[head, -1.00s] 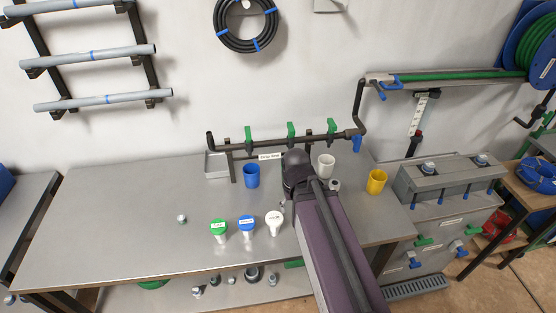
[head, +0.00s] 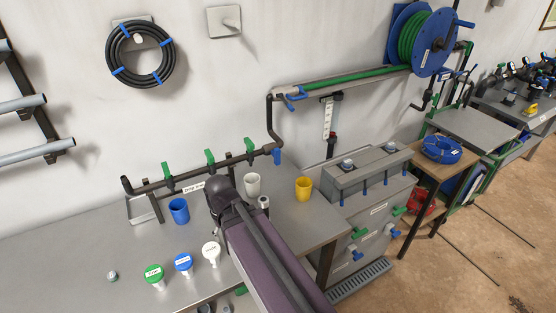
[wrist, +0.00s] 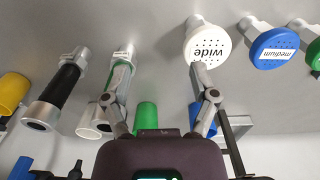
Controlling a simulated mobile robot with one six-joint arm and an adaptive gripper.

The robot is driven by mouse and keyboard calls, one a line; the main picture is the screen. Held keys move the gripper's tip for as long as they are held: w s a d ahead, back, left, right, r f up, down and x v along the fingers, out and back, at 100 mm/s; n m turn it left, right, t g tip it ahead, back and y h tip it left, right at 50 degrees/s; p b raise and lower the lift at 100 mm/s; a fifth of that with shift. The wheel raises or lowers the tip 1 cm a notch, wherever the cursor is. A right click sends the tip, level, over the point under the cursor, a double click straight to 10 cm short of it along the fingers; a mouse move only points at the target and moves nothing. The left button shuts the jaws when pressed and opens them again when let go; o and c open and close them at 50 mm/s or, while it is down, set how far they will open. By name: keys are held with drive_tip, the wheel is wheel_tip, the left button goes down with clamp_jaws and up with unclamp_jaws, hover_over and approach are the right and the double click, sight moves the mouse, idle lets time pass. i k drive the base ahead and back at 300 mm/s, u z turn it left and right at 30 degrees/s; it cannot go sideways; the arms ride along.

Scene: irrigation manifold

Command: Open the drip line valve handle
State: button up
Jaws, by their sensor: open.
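The manifold pipe (head: 150,187) runs along the back of the workbench. It carries several green handles, one at left (head: 168,171), one in the middle (head: 210,158) and one at right (head: 249,145). A blue handle (head: 277,156) is at its right end. A small white label (head: 193,187) hangs below the pipe; I cannot read it surely. In the wrist view my gripper (wrist: 160,90) is open and empty.
Green, blue and white spray heads (head: 211,252) stand on the workbench (head: 70,250). A blue cup (head: 179,211), a pale cup (head: 252,185) and a yellow cup (head: 303,189) stand near the manifold. A grey unit (head: 368,175) is at right. The left bench is mostly clear.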

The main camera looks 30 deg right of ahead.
sight(276, 153)
drive_tip(key=z, duration=0.3)
drive_tip(key=k, duration=0.45)
drive_tip(key=z, duration=0.4)
